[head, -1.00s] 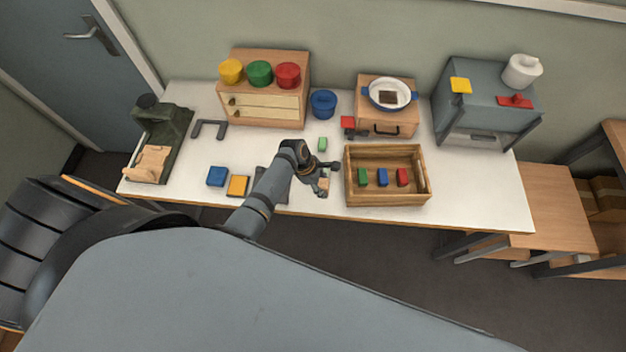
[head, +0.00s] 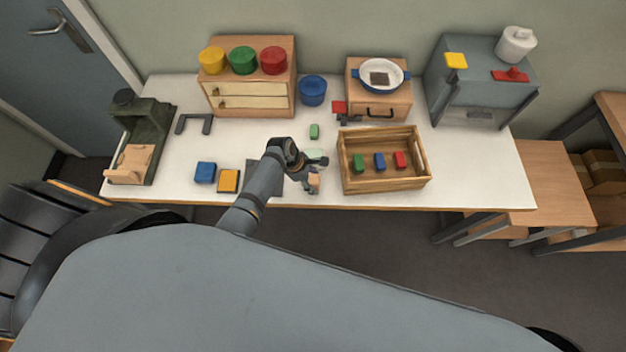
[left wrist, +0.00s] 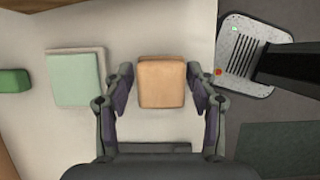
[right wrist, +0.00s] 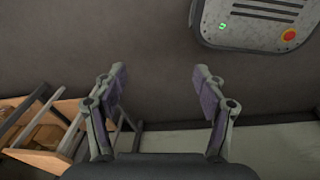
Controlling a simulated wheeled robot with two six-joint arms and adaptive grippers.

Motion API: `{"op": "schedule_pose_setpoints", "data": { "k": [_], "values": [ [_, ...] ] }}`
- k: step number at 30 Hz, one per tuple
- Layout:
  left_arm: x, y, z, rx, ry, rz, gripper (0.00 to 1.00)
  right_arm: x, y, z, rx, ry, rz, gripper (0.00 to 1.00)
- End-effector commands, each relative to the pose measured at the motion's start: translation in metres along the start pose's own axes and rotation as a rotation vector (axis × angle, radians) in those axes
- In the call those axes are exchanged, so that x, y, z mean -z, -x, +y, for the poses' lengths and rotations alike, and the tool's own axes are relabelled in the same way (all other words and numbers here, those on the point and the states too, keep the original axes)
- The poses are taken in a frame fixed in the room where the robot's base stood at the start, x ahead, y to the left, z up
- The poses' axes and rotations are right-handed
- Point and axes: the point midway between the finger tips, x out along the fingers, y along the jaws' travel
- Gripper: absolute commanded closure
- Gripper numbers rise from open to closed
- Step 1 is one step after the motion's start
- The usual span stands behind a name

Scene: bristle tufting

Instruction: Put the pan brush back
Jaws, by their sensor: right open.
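A small tan block (left wrist: 161,82) is between the fingers of my left gripper (left wrist: 161,90) in the left wrist view. I cannot tell for sure that it is the pan brush; no bristles show. My right gripper (right wrist: 160,85) is open and empty above the floor in the right wrist view.
The crate holds green, blue and red blocks. Blue (head: 205,172) and orange (head: 228,181) blocks lie left. A pan (head: 381,75) stands on a wooden box behind.

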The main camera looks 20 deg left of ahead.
Motion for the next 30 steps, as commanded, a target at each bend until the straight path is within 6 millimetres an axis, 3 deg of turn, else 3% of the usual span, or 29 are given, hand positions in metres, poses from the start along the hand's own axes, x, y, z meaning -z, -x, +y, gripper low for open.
{"op": "schedule_pose_setpoints", "data": {
  "k": [10,14,24,30],
  "values": [
    [0.0,0.001,0.0,0.0,0.0,0.0,0.29,0.0,0.0,-0.007,0.008,-0.003,-0.001,0.29],
    [-0.001,0.011,0.0,-0.001,-0.001,0.001,0.29,0.0,0.002,-0.012,0.014,-0.006,-0.002,0.29],
    [0.0,0.09,0.001,-0.003,-0.002,0.002,0.29,0.0,0.001,-0.012,0.015,-0.006,-0.002,0.29],
    [-0.001,0.118,0.001,-0.002,-0.001,0.0,0.29,-0.001,0.0,-0.009,0.01,-0.004,-0.002,0.29]
  ]
}}
